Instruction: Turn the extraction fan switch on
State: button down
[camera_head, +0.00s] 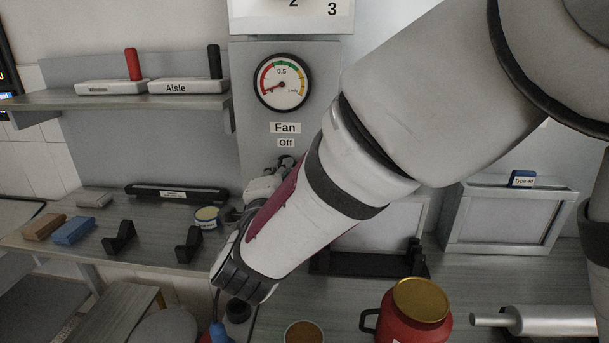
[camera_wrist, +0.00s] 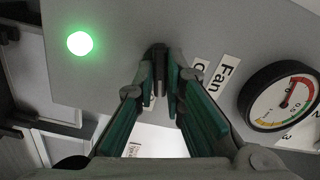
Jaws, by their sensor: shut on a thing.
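The grey fan panel (camera_head: 255,100) stands upright on the wall, with a "Fan" label (camera_head: 285,127) and an "Off" label (camera_head: 286,143) below a round gauge (camera_head: 282,82). The gauge needle points to its low end. In the wrist view, my gripper (camera_wrist: 162,88) has its green-lined fingers closed at the tips on the dark fan switch (camera_wrist: 159,55). The switch is partly covered by the fingers; its exact position is hard to tell. In the head view, my arm hides the switch and most of the gripper. A green lamp (camera_wrist: 80,43) glows on the panel.
A shelf (camera_head: 150,100) at left carries a red-handled and a black-handled block. The bench below holds several small items. A red jar (camera_head: 412,312) stands in front at right, near a framed box (camera_head: 510,215). My forearm spans the middle.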

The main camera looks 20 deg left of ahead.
jog(key=shift+f+m+b, duration=0.1)
jog(key=shift+m+b, duration=0.65)
jog(key=shift+m, duration=0.75)
jog(key=c, duration=1.7)
grip_release()
jog(key=shift+o, duration=0.2)
jog(key=v, duration=1.2)
jog(key=shift+s, duration=0.1)
